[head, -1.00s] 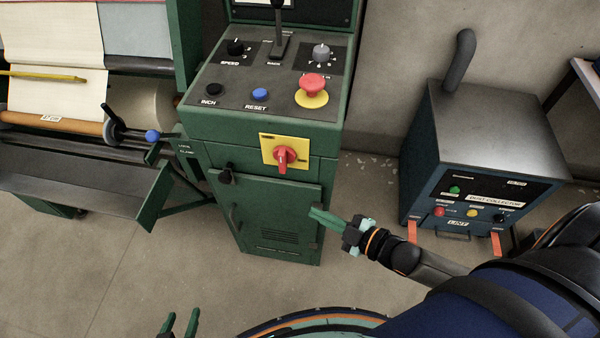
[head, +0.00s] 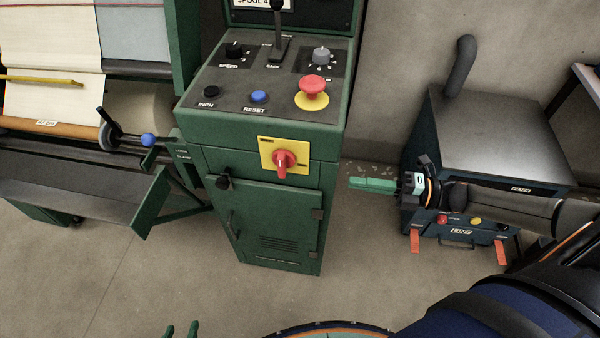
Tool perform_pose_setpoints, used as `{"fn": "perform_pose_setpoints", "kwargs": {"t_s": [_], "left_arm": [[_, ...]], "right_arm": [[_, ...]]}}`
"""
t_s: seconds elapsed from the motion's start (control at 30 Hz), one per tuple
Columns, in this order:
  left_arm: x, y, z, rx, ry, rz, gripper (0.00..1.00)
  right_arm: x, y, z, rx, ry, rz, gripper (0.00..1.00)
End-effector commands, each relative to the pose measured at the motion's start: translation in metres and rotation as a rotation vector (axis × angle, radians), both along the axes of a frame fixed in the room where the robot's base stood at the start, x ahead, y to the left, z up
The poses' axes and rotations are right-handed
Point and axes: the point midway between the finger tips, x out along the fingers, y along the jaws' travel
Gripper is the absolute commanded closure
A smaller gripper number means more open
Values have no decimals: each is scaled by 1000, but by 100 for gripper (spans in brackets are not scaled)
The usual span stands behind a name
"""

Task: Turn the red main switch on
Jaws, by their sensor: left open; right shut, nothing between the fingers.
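The red main switch (head: 283,161) is a rotary knob on a yellow plate (head: 268,143), on the front face of the green machine cabinet (head: 262,213). Its handle looks roughly upright. My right gripper (head: 353,182) is shut and empty, to the right of the switch and slightly lower in the picture. Its green fingers point left at the cabinet, apart from the switch. My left gripper (head: 182,330) shows only its green fingertips at the bottom edge; they are parted, and the rest is out of view.
The sloped panel above holds a red mushroom button (head: 312,88), a blue reset button (head: 259,97), a black inch button (head: 211,92) and a lever (head: 277,35). A dust collector (head: 490,140) stands right, partly behind my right arm. A roller machine (head: 75,175) stands left.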

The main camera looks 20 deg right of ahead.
Motion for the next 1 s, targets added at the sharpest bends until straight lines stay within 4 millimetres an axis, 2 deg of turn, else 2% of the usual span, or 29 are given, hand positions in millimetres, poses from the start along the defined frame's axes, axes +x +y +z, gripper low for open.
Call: {"fn": "perform_pose_setpoints", "kwargs": {"t_s": [0.6, 0.8, 1.0], "left_arm": [[0, 0, 12, 0, -2, 1, 45], [0, 0, 13, 0, -2, 1, 45], [0, 0, 13, 0, -1, 1, 45]], "right_arm": [[65, 96, 2, 4, -1, 1, 100], [74, 110, 1, 2, 0, 0, 100], [75, 112, 0, 1, 1, 0, 100]]}}
